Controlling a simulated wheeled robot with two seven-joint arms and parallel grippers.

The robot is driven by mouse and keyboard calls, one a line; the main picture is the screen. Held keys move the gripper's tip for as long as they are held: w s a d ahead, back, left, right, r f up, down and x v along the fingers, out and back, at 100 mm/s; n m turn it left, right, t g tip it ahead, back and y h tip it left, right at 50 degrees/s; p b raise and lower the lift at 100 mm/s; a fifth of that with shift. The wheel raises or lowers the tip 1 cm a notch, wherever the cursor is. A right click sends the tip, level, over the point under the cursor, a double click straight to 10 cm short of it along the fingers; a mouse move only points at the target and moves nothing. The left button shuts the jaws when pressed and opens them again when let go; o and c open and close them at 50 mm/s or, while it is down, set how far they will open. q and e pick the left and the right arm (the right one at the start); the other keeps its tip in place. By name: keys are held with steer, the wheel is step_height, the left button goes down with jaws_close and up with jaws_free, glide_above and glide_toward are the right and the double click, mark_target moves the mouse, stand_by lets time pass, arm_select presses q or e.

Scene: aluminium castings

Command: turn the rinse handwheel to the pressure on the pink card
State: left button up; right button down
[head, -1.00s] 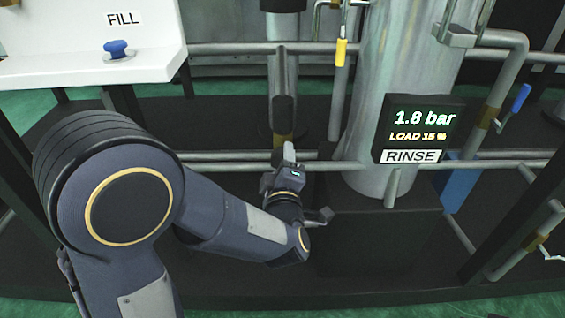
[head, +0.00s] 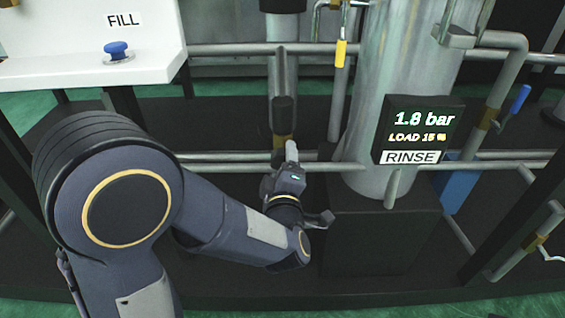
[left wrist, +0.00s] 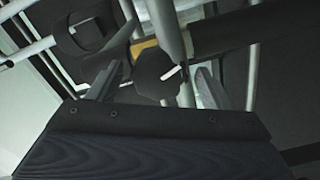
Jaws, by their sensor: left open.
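A dark rounded knob with a white mark (left wrist: 158,76), which looks like the rinse handwheel, shows in the left wrist view in front of a brass fitting. My left gripper (left wrist: 158,86) is open, with one finger on each side of the knob; I cannot tell whether either finger touches it. In the head view my left gripper (head: 291,152) is at the pipework left of the steel column, below a black part (head: 283,110). The display (head: 418,128) above the RINSE label reads 1.8 bar and LOAD 15 %. No pink card is in view. My right gripper is not in view.
A horizontal pipe (head: 460,165) runs behind my left gripper. The steel column (head: 385,85) stands to its right on a dark block (head: 375,240). A white FILL panel (head: 90,68) with a blue button (head: 116,48) is at upper left. A yellow-handled part (head: 341,53) hangs above.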

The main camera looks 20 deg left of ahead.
arm_select(q)
steer(key=p+v, duration=0.1)
steer(key=v, duration=0.6)
steer(key=shift+s, duration=0.1)
steer(key=s+a+m+g+h+p, duration=0.2)
steer(key=s+a+m+g+h, duration=0.2)
steer(key=s+m+g, duration=0.35)
steer(key=s+a+m+g+h+p, duration=0.2)
steer(key=s+a+m+g+h, duration=0.25)
steer(key=s+m, duration=0.5)
step_height(320, 180, up, 37)
steer(key=s+n+p, duration=0.1)
steer(key=p, duration=3.6)
steer(key=shift+n, duration=0.4)
steer(key=shift+s+r, duration=0.1)
steer(key=shift+s, duration=0.05)
